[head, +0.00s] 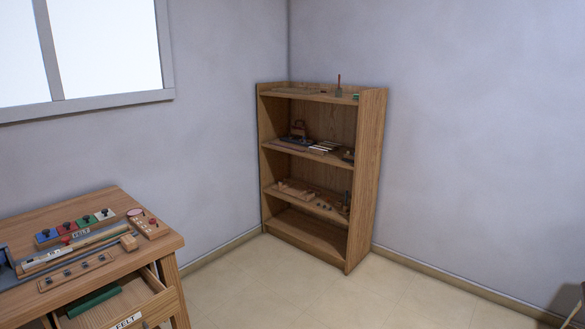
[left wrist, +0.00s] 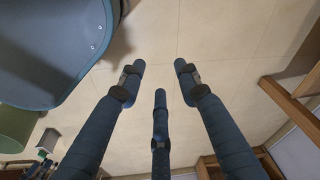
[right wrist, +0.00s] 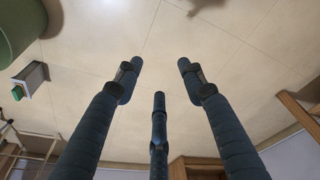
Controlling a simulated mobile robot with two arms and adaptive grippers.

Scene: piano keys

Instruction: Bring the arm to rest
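My left gripper (left wrist: 160,80) shows in the left wrist view with its dark blue fingers spread apart. It is open and empty, with only pale floor tiles beyond the fingertips. My right gripper (right wrist: 160,80) shows in the right wrist view in the same way, open and empty over the floor. Neither gripper shows in the head view, so where they are relative to the bench cannot be told there. Nothing touches the fingers of either gripper.
A wooden workbench (head: 172,268) with felt pieces, small tools and an open drawer (head: 150,309) stands at the left. A wooden shelf (head: 370,180) with tools stands in the corner. The tiled floor (head: 260,285) between them is clear.

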